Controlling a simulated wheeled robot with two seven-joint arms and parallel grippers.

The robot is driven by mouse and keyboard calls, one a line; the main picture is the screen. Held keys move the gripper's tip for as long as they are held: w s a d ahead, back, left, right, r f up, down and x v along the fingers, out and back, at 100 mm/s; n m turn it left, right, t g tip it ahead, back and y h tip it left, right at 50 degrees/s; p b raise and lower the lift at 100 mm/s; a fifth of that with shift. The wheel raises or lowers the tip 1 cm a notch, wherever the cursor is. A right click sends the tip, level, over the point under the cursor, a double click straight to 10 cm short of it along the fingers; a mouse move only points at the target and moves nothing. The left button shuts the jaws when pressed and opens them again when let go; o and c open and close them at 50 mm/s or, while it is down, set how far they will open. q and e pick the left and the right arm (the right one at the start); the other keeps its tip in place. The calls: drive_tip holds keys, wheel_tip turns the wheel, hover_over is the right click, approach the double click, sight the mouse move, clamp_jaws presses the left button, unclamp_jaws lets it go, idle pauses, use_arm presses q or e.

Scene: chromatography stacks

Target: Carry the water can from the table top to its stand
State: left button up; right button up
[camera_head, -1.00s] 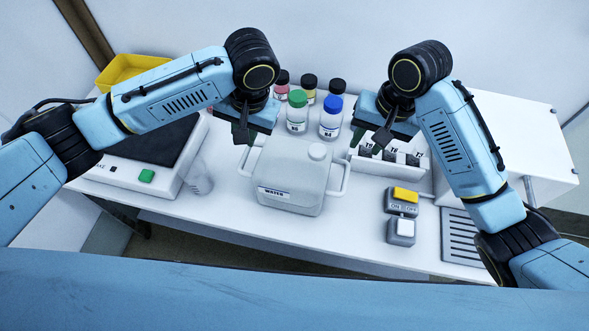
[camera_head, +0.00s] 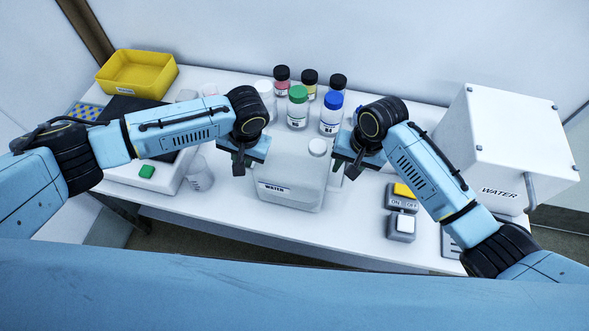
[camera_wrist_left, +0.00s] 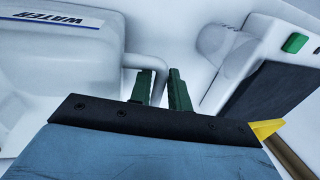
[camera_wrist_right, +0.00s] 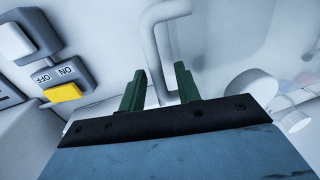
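The water can (camera_head: 290,190) is a white box-shaped can with a WATER label, a round cap and a handle on each side. It stands upright on the table top (camera_head: 250,226). My left gripper (camera_head: 239,165) is at its left handle; in the left wrist view the handle (camera_wrist_left: 160,66) passes between the open green fingers (camera_wrist_left: 160,92). My right gripper (camera_head: 354,168) is at the right handle; in the right wrist view that handle (camera_wrist_right: 158,50) runs between the open fingers (camera_wrist_right: 159,90). A white box (camera_head: 505,145) marked WATER, perhaps the stand, is at the right.
Several capped bottles (camera_head: 298,108) stand behind the can. An ON/OFF switch box (camera_head: 401,225) is to its right. A beaker (camera_head: 199,175), a white device with a green button (camera_head: 147,171) and a yellow tray (camera_head: 138,74) are at the left.

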use_arm(q)
drive_tip(key=shift+f, duration=0.2)
use_arm(e)
drive_tip(key=shift+f, duration=0.25)
use_arm(q)
clamp_jaws()
use_arm(e)
drive_tip(key=c, duration=0.4)
clamp_jaws()
use_arm(q)
drive_tip(key=shift+w+r, duration=0.1)
use_arm(e)
drive_tip(key=shift+w+r, duration=0.1)
idle(0.3)
